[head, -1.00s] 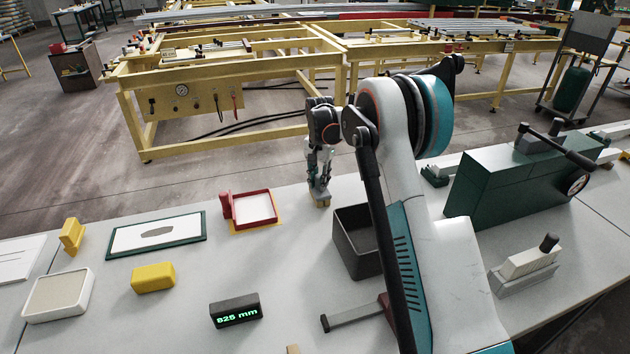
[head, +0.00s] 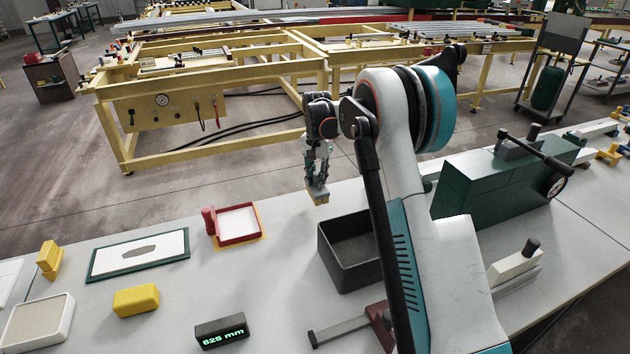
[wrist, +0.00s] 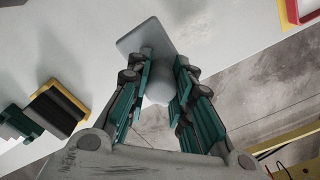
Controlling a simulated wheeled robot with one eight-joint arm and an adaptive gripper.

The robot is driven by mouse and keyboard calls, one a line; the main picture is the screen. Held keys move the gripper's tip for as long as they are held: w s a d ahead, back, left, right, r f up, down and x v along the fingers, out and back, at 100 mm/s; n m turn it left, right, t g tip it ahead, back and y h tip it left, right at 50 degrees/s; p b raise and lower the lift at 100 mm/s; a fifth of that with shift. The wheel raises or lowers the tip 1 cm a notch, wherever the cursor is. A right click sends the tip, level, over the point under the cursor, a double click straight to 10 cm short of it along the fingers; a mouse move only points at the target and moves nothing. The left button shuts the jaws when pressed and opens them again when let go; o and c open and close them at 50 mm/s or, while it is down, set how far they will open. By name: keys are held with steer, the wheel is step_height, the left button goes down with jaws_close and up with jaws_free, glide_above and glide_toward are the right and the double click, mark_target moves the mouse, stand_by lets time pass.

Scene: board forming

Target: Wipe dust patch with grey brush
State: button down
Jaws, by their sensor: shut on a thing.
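My gripper (head: 317,180) hangs over the table's far edge, left of the dark bin. It is shut on the grey brush (wrist: 148,40), which shows in the wrist view as a pale grey block with a rounded handle between the fingers. The dust patch (head: 139,251) is a grey smear on a white board with a green frame (head: 95,276), at the left of the table. The gripper is well to the right of it and farther back.
A red tray (head: 211,239) lies between the board and my gripper. An open dark bin (head: 345,272) stands right of the tray. A yellow block (head: 136,300), a display reading 625 mm (head: 221,332) and a white-rimmed tray (head: 66,318) are nearer. A green box (head: 490,187) stands right.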

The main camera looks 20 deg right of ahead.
mark_target(316, 173)
steer(key=shift+r+p, duration=0.65)
steer(key=shift+r, duration=1)
